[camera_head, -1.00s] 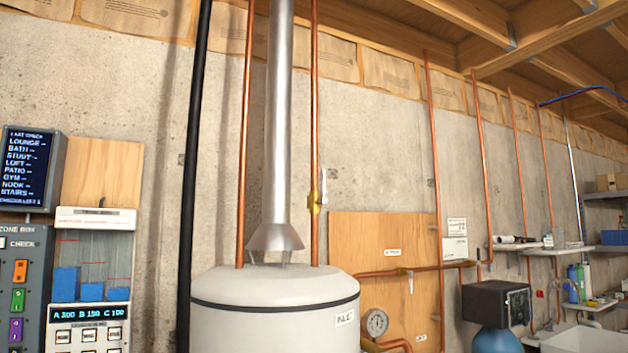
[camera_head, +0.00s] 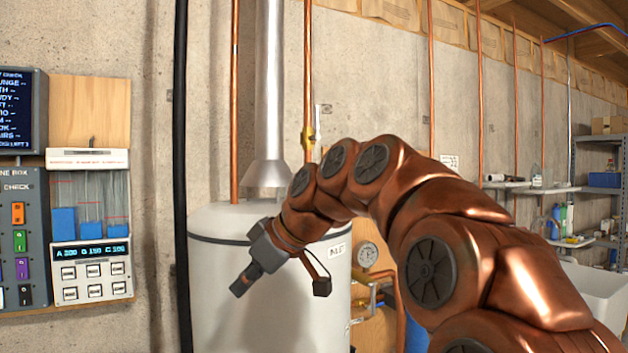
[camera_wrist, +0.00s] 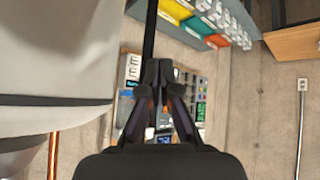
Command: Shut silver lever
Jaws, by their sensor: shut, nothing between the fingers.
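A small silver lever (camera_head: 317,120) stands upright beside a brass valve (camera_head: 307,138) on the vertical copper pipe right of the flue, in the head view. My gripper (camera_head: 241,287) is in front of the white tank (camera_head: 225,270), lower and to the left of that valve, pointing down-left. In the wrist view my gripper (camera_wrist: 158,75) has its fingers together with nothing between them. It is apart from the lever, and the lever does not show in the wrist view. My arm hides part of the wooden board and pipes right of the tank.
A round gauge (camera_head: 367,255) and brass fittings (camera_head: 370,292) show beside the tank, partly hidden. A control panel (camera_head: 90,230) hangs on the left wall, near a black vertical pipe (camera_head: 181,180). Shelves (camera_head: 530,188) and a white basin (camera_head: 590,290) stand at right.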

